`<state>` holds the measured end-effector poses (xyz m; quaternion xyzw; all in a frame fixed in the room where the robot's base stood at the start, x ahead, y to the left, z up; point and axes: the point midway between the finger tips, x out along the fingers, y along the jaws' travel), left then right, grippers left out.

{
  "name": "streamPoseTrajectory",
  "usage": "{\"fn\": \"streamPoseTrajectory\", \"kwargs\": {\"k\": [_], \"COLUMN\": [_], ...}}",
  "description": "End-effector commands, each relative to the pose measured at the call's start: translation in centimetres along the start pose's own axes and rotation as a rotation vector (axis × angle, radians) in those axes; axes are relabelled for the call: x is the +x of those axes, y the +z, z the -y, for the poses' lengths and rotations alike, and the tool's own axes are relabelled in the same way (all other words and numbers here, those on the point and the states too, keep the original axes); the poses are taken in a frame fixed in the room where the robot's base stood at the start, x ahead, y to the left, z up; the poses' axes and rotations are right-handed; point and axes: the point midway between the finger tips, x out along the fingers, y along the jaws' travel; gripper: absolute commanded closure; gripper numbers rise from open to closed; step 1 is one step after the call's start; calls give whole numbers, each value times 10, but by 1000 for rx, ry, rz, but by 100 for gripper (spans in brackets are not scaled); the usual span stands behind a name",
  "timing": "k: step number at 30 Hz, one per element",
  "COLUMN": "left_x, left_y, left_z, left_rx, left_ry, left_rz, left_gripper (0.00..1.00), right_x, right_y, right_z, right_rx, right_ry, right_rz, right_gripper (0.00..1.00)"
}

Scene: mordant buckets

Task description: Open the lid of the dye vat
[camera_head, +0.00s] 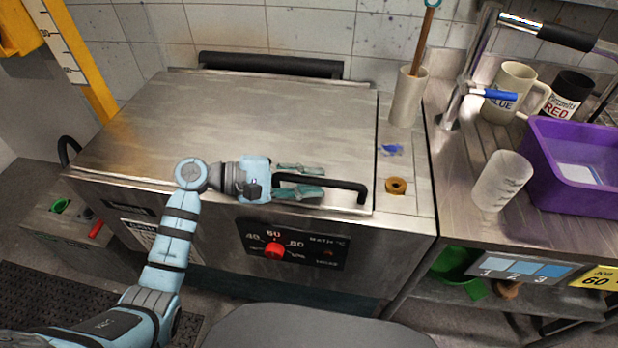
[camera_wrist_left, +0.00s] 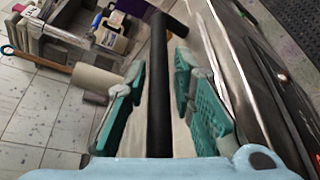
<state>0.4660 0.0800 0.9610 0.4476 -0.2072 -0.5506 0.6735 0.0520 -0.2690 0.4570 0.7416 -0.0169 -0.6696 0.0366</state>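The dye vat's steel lid (camera_head: 240,115) lies flat and closed on the vat. A black bar handle (camera_head: 340,184) runs along the lid's front edge. My left gripper (camera_head: 312,181) is at the left part of this handle, with its teal fingers apart on either side of it. In the left wrist view the black handle (camera_wrist_left: 158,85) passes between the two teal finger pads (camera_wrist_left: 160,108), and gaps show on both sides of it. The fingers are open and do not grip the handle. My right gripper is in neither view.
Right of the lid are a pale cylinder (camera_head: 407,97) holding a stick and a brass ring (camera_head: 396,186). A red dial (camera_head: 274,251) is on the vat's front. The right counter holds a tap, mugs (camera_head: 513,88), a white beaker (camera_head: 500,181) and a purple tub (camera_head: 575,200).

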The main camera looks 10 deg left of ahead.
Motion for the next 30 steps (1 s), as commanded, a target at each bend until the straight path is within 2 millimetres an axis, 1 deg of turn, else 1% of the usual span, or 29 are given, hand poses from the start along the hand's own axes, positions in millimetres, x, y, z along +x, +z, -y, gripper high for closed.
{"fn": "streamPoseTrajectory", "kwargs": {"k": [3, 4, 8, 17, 20, 23, 26, 29, 30], "left_x": [0, 0, 0, -1, -2, -4, -7, -11, -12], "left_y": [0, 0, 0, 0, 2, 7, 15, 24, 28], "left_z": [0, 0, 0, 0, -4, -14, -31, -55, -67], "left_rx": [0, 0, 0, -1, -6, -23, -56, -104, -127], "left_ry": [0, 0, 0, 0, -2, -8, -22, -41, -50], "left_rz": [0, 0, 0, 0, 1, 1, 1, 1, 1], "left_gripper": [77, 78, 99, 100, 100, 100, 100, 100, 100], "right_x": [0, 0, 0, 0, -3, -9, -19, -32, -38], "right_y": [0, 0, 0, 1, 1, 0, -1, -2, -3], "right_z": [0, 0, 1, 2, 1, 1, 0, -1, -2], "right_rx": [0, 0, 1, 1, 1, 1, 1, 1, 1], "right_ry": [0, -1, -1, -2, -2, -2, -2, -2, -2], "right_rz": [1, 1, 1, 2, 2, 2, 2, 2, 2], "right_gripper": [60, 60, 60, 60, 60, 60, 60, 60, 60]}}
